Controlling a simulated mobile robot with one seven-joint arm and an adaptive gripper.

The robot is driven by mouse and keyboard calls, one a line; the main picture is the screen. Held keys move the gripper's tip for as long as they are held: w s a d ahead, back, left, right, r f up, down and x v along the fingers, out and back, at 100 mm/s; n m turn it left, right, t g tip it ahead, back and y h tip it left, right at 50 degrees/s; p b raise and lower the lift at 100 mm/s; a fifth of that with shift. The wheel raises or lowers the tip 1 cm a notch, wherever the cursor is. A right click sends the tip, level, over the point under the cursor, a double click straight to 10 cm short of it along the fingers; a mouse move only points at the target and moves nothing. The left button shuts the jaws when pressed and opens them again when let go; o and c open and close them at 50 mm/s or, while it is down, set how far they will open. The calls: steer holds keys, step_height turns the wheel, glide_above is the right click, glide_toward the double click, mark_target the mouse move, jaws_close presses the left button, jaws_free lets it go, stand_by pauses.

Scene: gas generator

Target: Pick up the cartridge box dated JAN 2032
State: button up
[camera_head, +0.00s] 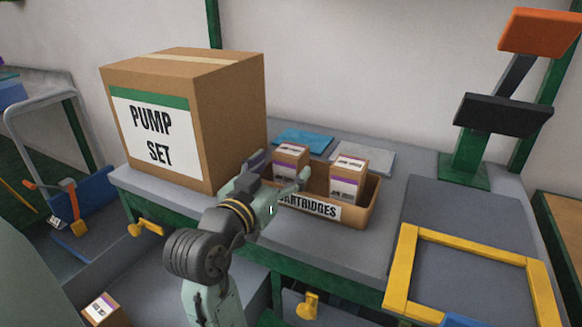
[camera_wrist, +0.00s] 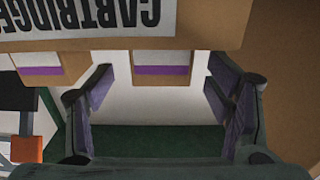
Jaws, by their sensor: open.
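Two small brown cartridge boxes with white and purple labels stand upright in a brown tray (camera_head: 362,216) marked CARTRIDGES: a left box (camera_head: 288,153) and a right box (camera_head: 346,181). Their dates are too small to read, so I cannot tell which says JAN 2032. My gripper (camera_head: 280,172) is open and empty, in front of the left box, whose lower part it partly hides. In the upside-down wrist view, one box (camera_wrist: 162,76) appears between the spread fingers, beyond the tray front (camera_wrist: 205,22). The other box (camera_wrist: 42,72) is to the left.
A large PUMP SET carton (camera_head: 225,110) stands close left of my gripper. Behind the tray lie a blue flat item (camera_head: 303,139) and a grey one (camera_head: 365,156). A yellow frame (camera_head: 470,240) and a green stand (camera_head: 465,168) are at right. Another small box (camera_head: 104,309) sits low at left.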

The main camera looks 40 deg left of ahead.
mark_target(291, 155)
steer(key=p+x, duration=0.1)
steer(key=x, duration=0.3)
steer(key=shift+w+a+r+p, duration=0.15)
steer(key=shift+w+r+p, duration=0.1)
steer(key=shift+p, duration=0.1)
steer(key=shift+w+a, duration=0.1)
steer(key=shift+w, duration=0.3)
steer(key=shift+f, duration=0.1)
steer(key=shift+c, duration=0.5)
steer(key=c, duration=1.2)
